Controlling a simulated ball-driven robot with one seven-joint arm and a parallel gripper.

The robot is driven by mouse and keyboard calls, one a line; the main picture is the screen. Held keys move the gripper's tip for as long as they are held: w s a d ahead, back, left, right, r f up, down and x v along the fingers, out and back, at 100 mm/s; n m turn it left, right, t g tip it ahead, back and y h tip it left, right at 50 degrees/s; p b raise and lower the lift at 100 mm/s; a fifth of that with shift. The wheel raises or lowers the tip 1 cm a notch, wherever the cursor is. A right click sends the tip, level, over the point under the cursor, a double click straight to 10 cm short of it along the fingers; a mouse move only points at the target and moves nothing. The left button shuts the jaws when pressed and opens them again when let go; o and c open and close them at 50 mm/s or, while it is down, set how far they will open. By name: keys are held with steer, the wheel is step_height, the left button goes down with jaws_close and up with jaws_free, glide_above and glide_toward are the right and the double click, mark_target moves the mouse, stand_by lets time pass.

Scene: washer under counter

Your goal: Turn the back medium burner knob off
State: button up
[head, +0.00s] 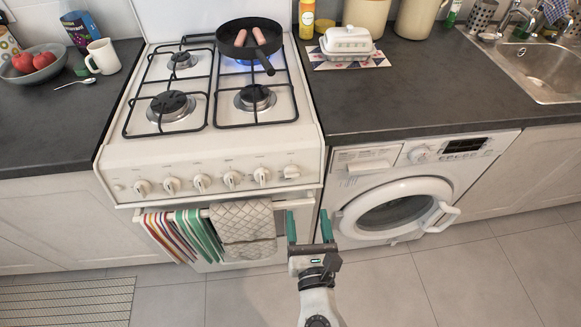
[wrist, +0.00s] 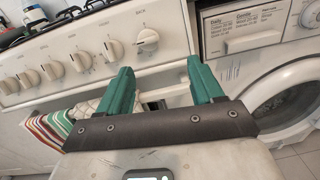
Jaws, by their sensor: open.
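The white stove has a row of several white knobs on its front panel (head: 215,160). The rightmost knob (head: 291,172) sits at a different angle from the others; it also shows in the wrist view (wrist: 147,38). A blue flame (head: 250,62) burns at the back right, under a black pan (head: 235,45) with sausages. My gripper (head: 309,222) is open and empty, with green fingers, low in front of the stove's right edge. In the wrist view my gripper (wrist: 160,78) appears below the rightmost knob, apart from it.
A towel rail below the knobs holds a striped towel (head: 185,235) and a checked cloth (head: 243,228). The washer (head: 400,190) stands right of the stove, its round door shut. A butter dish (head: 347,42) sits on the counter.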

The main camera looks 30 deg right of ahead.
mark_target(293, 179)
steer(key=shift+n+y, duration=0.4)
steer(key=shift+n, duration=0.3)
steer(key=x, duration=0.3)
steer(key=a+x, duration=0.1)
steer(key=x, duration=0.6)
steer(key=shift+w+a+r+p, duration=0.2)
steer(key=shift+w+r+p, duration=0.2)
steer(key=c, duration=1.1)
